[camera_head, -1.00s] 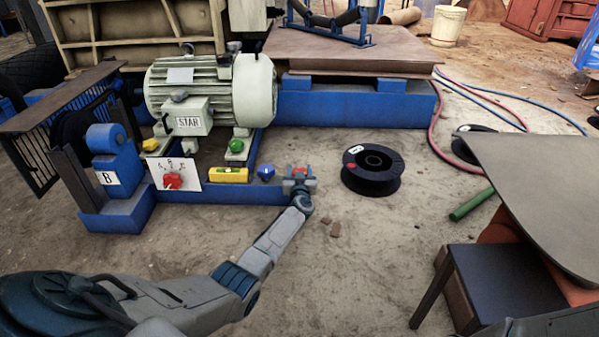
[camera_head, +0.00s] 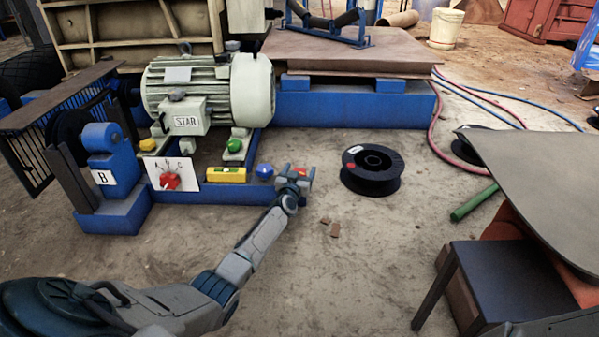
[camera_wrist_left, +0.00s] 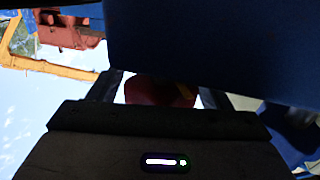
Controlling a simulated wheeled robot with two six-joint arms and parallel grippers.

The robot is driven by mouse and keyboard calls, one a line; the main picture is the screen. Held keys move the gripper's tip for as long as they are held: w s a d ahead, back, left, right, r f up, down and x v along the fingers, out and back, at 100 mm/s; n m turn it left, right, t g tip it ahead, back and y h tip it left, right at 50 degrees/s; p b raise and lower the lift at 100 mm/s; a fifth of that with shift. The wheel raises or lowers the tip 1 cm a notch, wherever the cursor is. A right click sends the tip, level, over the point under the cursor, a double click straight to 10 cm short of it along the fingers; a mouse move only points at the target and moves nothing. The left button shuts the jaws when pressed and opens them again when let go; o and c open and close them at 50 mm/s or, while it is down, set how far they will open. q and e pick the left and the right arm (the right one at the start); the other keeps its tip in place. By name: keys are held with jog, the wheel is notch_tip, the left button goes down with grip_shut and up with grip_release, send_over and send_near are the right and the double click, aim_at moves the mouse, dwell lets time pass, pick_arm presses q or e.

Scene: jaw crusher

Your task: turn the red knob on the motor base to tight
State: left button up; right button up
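The motor base (camera_head: 210,194) is a blue frame under the pale motor (camera_head: 208,90). My left gripper (camera_head: 295,176) is at the base's right front corner. The red knob (camera_head: 300,170) shows only in part between its fingers. In the left wrist view the knob (camera_wrist_left: 160,92) is dark and rounded and nearly fills the space between the fingers, which appear shut on it. The blue body at the top hides much of that view, and no tight mark can be made out. My right gripper is not in view.
Green (camera_head: 234,145) and yellow (camera_head: 148,144) knobs are farther back. A black spool (camera_head: 371,170) lies on the ground to the right.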

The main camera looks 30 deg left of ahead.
pick_arm(q)
jog(key=shift+s+d+p, duration=0.1)
jog(key=shift+s+p, duration=0.3)
jog(key=shift+p, duration=0.1)
jog(key=p+v, duration=0.7)
jog(key=v, duration=0.3)
